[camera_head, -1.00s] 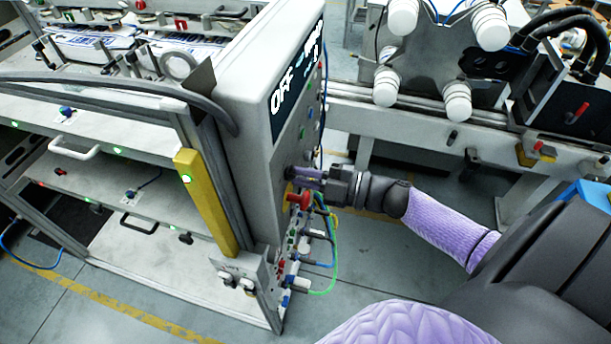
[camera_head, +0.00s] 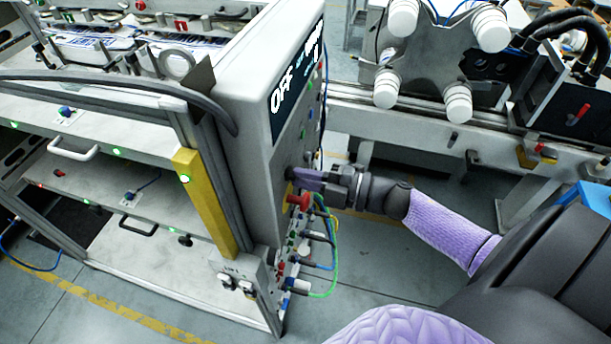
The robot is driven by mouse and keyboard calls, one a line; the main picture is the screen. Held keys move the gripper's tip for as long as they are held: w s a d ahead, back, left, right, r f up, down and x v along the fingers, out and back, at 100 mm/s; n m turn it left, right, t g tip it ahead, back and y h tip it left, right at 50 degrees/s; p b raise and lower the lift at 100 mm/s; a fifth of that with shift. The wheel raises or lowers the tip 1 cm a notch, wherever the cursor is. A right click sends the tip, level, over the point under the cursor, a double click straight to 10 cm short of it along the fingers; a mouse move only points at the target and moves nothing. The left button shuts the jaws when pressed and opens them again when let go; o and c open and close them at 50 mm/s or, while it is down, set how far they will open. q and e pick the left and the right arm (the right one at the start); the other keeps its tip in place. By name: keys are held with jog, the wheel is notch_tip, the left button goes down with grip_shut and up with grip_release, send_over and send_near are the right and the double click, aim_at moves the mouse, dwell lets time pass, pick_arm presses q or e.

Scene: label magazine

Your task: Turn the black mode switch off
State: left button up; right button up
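The grey control panel (camera_head: 245,110) shows its face at a steep angle, with a dark display reading "OFF" (camera_head: 282,92) near its top. My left gripper is not in view.
Green, yellow and blue cables (camera_head: 330,250) loop out from the panel's lower connectors, below my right gripper. A yellow post (camera_head: 205,205) stands left of the panel. A machine with white rollers (camera_head: 457,102) stands behind. Open floor lies right of the panel.

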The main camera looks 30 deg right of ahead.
jog(key=o, duration=0.4)
jog(key=b+v, duration=0.1)
jog(key=v, duration=0.9)
jog(key=shift+b, duration=0.35)
jog(key=shift+d+f, duration=0.1)
